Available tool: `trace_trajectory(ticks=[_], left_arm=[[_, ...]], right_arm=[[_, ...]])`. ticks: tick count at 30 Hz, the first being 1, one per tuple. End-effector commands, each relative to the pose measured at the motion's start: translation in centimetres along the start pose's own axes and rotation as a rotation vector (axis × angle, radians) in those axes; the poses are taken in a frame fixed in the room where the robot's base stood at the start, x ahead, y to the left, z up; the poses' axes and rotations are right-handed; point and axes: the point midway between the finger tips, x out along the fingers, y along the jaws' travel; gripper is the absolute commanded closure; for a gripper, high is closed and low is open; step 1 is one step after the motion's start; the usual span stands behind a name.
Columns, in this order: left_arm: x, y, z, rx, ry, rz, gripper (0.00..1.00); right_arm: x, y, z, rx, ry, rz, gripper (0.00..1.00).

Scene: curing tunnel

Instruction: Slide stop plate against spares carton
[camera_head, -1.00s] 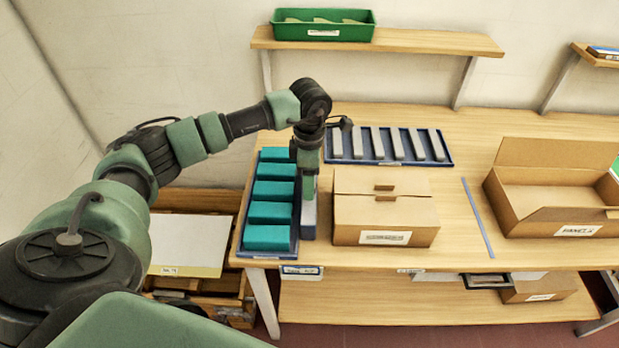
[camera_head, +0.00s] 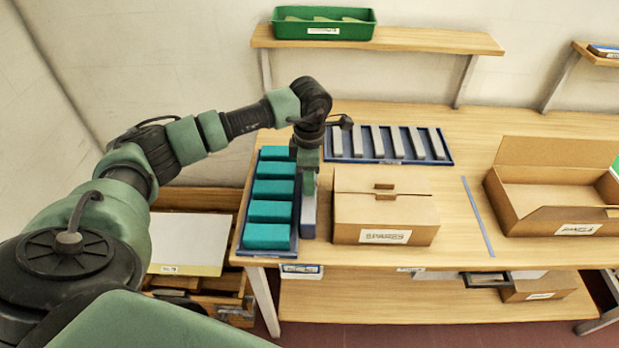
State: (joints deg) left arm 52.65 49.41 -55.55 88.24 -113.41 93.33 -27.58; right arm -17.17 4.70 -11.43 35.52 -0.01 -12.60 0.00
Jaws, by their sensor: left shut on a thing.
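The stop plate (camera_head: 309,217) is a narrow grey-blue upright piece on the bench, just right of the tray of teal blocks. My left gripper (camera_head: 309,184) comes down from above and is shut on its upper part. The brown spares carton (camera_head: 385,208), closed and labelled, stands to the right of the plate. A narrow strip of bare bench shows between plate and carton, so they look apart. The gripper hides the far end of the plate. My right gripper is not in view.
A blue tray (camera_head: 293,247) of teal blocks stands close on the plate's left. Behind is a blue tray (camera_head: 448,163) of grey bars. A blue-grey strip (camera_head: 478,216) lies right of the carton, before an open carton (camera_head: 515,213). A shelf (camera_head: 420,41) holds a green bin (camera_head: 322,27).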

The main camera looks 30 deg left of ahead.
Motion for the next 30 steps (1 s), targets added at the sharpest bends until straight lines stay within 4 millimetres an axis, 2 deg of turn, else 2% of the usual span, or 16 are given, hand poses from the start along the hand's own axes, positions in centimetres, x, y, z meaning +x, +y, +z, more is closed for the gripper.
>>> trace_trajectory(ticks=[23,30], left_arm=[[-0.1,0.1,0.1,-0.001,-0.002,0.003,1.0],[0.1,0.1,3.7,0.001,-0.007,0.004,1.0]], right_arm=[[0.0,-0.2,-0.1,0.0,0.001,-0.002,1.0],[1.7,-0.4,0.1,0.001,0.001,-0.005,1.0]])
